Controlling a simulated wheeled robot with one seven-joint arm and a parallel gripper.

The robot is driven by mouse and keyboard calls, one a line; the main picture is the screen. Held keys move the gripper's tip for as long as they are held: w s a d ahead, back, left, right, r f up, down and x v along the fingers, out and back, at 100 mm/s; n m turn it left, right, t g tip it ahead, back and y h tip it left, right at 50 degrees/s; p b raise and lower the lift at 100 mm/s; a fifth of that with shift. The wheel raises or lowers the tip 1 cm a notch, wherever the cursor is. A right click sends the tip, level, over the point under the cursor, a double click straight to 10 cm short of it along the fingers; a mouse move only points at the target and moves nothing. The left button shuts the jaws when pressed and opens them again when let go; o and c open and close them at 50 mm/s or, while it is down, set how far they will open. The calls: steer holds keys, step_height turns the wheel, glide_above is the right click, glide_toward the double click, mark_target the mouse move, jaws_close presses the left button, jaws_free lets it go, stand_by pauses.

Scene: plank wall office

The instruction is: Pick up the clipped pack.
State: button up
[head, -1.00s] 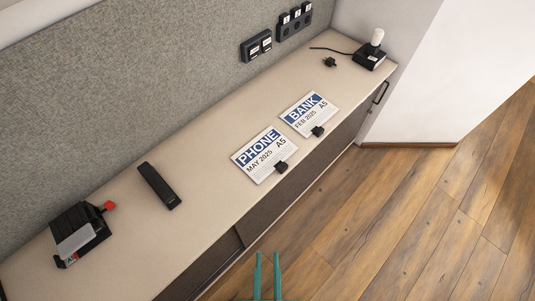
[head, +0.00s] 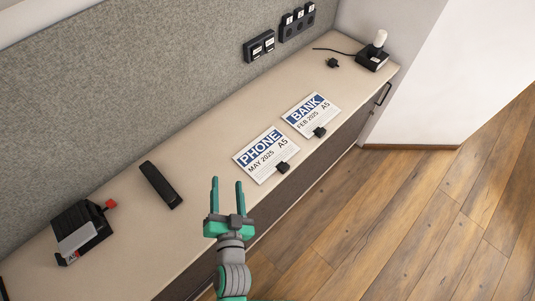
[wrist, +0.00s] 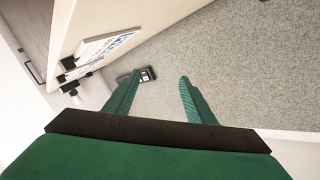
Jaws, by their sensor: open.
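Two paper packs with black clips lie flat on the cabinet top in the head view. One is marked PHONE, MAY 2025, A5 (head: 266,156); its black clip (head: 283,168) sits on the near edge. The other is marked BANK, FEB 2025, A5 (head: 310,114), with a black clip (head: 319,132) on its near edge. My gripper (head: 227,181) is open and empty, left of and nearer than the PHONE pack, apart from it. In the wrist view my open fingers (wrist: 152,88) show, with a pack (wrist: 103,46) at upper left.
On the cabinet top (head: 205,170) lie a black stapler-like object (head: 161,184) and a black device with a red knob (head: 80,233). A black base with a white knob (head: 373,55) stands at the far end. Sockets (head: 258,46) line the grey panel (head: 130,90) behind.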

steer(key=w+a+r+n+g+y, duration=0.4)
steer(key=w+a+r+n+y, duration=0.4)
steer(key=w+a+r, duration=0.65)
steer(key=n+g+h, duration=0.6)
steer(key=g+h, duration=0.5)
steer(key=g, duration=0.1)
glide_toward(285, 167)
steer(key=f, duration=0.9)
steer(key=shift+d, duration=0.25)
